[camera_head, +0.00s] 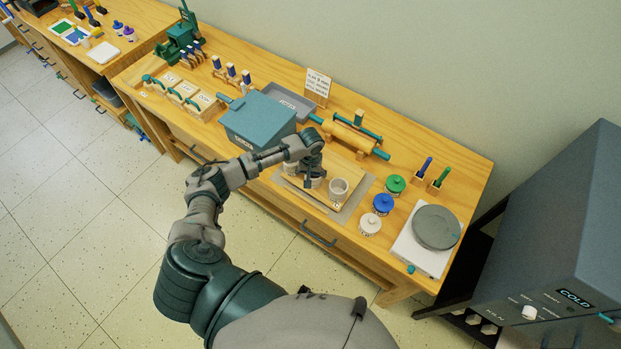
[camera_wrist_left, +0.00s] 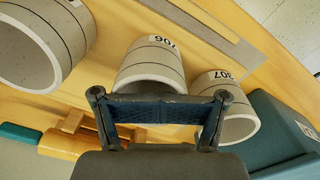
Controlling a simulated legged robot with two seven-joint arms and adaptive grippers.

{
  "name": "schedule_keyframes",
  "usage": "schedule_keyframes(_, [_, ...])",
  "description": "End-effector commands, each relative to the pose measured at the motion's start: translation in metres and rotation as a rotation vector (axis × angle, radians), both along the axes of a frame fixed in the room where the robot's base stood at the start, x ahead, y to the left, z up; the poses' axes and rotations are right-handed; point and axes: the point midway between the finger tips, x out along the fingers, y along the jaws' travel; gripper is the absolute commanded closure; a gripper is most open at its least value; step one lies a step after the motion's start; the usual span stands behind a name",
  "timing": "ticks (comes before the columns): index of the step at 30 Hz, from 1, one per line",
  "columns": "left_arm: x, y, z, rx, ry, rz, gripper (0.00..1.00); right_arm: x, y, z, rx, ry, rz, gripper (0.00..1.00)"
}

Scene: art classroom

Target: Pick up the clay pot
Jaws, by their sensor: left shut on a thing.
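Three grey clay pots stand in a row on the wooden board. One pot (camera_head: 339,187) is in the open to the right of my left gripper (camera_head: 312,173); the other two are partly hidden by the gripper in the head view. In the wrist view, my left gripper (camera_wrist_left: 157,110) is shut on the middle clay pot (camera_wrist_left: 152,65), with a finger pad across its near side. A large pot (camera_wrist_left: 45,45) is at the left and another (camera_wrist_left: 228,115) at the right, close to the fingers. My right gripper is not in view.
A teal box (camera_head: 258,122) stands just behind and left of the pots. A rolling pin (camera_head: 350,135) lies behind. Lidded jars in green (camera_head: 396,185), blue (camera_head: 383,204) and white (camera_head: 370,224) stand to the right, before a turntable (camera_head: 436,227). A grey kiln (camera_head: 560,235) is at far right.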

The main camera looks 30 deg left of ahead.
Motion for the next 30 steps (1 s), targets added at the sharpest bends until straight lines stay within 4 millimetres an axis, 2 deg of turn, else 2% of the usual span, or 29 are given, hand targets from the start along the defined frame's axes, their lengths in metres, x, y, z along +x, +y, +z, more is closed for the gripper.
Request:
schedule_keyframes(1, [-0.009,0.001,-0.013,0.011,0.027,0.000,1.00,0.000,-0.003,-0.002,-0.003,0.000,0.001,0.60])
schedule_keyframes(10, [-0.009,-0.002,-0.010,0.002,0.027,-0.003,1.00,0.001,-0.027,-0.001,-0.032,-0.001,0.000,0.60])
schedule_keyframes(14, [-0.009,-0.002,0.001,0.001,0.025,-0.003,1.00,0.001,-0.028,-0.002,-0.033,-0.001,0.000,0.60])
schedule_keyframes(19, [-0.008,-0.001,0.028,0.001,0.020,-0.003,1.00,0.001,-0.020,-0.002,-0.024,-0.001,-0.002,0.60])
schedule_keyframes(24, [-0.049,0.003,0.031,0.003,0.019,-0.004,1.00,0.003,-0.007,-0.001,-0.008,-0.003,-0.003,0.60])
schedule_keyframes(30, [-0.105,0.008,0.036,0.005,0.018,-0.004,1.00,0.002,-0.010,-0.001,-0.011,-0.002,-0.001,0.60])
